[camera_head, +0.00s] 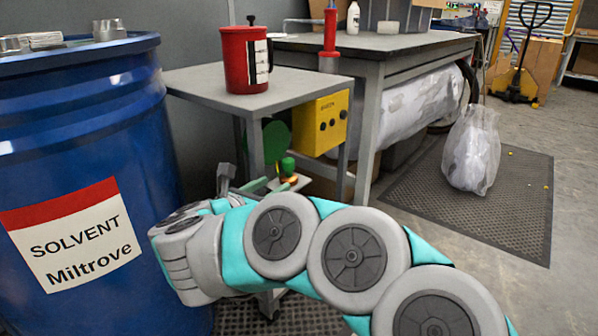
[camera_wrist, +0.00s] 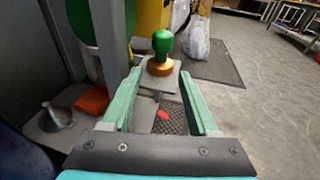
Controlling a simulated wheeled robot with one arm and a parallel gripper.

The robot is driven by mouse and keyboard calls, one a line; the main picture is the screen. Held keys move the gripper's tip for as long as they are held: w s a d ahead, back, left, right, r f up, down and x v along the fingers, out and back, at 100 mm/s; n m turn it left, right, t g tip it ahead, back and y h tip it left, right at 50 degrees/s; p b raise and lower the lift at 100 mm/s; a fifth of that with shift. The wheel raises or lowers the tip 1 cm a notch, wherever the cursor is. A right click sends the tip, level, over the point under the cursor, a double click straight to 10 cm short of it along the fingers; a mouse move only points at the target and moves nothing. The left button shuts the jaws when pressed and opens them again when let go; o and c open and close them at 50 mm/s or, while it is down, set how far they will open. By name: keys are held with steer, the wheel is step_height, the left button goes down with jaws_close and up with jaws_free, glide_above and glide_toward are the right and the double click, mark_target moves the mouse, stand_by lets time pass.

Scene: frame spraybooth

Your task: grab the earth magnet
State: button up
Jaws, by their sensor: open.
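The earth magnet appears to be the piece with a green knob and a copper-coloured base. It stands upright on a grey plate and shows in the wrist view (camera_wrist: 162,44), between and just beyond my fingertips. In the head view the magnet (camera_head: 288,166) is small, below the grey cart top and partly hidden by my gripper. My gripper (camera_wrist: 160,80) is open, with its two pale green fingers apart and nothing held between them. In the head view my gripper (camera_head: 279,183) is largely hidden behind my arm.
A blue solvent drum (camera_head: 95,130) stands at left. A grey cart (camera_head: 200,82) carries a red canister (camera_head: 244,60); its leg rises left of my fingers. A yellow box (camera_head: 320,124) hangs nearby. An orange item (camera_wrist: 92,99) and a metal cone (camera_wrist: 55,114) lie left of my fingers.

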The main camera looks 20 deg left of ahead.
mark_target(287, 176)
steer(key=shift+r+x, duration=0.15)
steer(key=shift+x, duration=1.85)
steer(key=shift+r+x, duration=0.2)
steer(key=shift+x, duration=1.8)
steer(key=shift+c, duration=0.2)
jaws_close()
steer(key=shift+f, duration=0.1)
